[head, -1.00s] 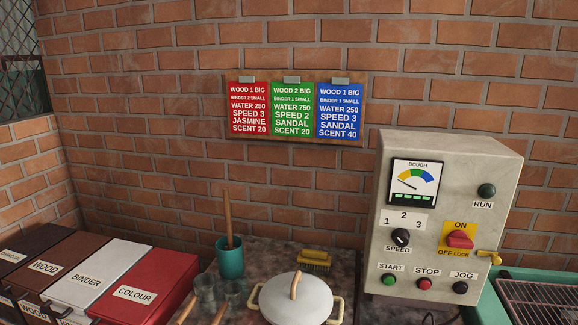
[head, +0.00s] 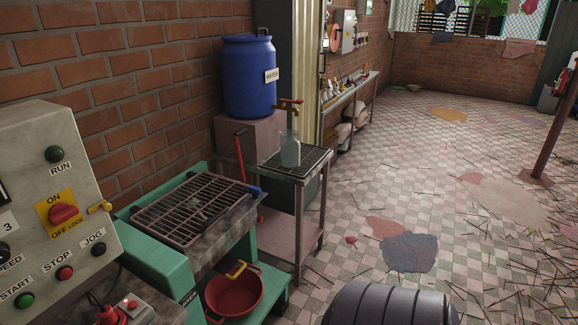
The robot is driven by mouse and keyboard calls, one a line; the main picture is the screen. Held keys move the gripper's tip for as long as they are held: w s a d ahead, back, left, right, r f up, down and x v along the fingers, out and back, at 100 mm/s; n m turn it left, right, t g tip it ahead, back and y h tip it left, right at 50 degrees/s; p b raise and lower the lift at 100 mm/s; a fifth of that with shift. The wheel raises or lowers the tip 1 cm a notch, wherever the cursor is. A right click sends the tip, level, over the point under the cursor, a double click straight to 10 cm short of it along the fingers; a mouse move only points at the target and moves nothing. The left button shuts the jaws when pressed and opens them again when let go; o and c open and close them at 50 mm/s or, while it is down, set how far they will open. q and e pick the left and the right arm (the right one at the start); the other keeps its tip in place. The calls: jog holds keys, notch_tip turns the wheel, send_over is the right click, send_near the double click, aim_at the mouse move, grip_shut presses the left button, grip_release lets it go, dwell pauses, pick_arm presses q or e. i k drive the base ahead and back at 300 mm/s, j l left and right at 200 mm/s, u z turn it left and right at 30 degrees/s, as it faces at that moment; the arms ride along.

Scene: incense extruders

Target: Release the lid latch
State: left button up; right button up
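The green mixer (head: 160,262) stands right of the control box, with a dark barred grate lid (head: 190,208) lying over its trough. A blue-tipped piece (head: 254,190) sits at the grate's right edge. A yellow piece (head: 236,270) shows at the trough's lower front, above a red basin (head: 234,293). I cannot tell which of these pieces is the lid latch, or whether it is fastened. Neither of my grippers is in view.
The grey control box (head: 48,170) with a red switch stands at the left. A blue water drum (head: 249,75) with a tap stands behind a slatted stand (head: 295,160) holding a clear bottle (head: 290,152). Open chequered floor (head: 345,205) lies to the right, strewn with thin sticks.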

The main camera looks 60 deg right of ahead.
aim_at(255, 191)
jog(key=z, duration=1.75)
jog(key=i+l+u, duration=0.45)
jog(key=i+l, duration=0.35)
jog(key=i+l+u, duration=0.25)
jog(key=l, duration=0.25)
jog(key=i+l+u, duration=0.2)
jog(key=i+l, duration=0.25)
jog(key=l, duration=0.15)
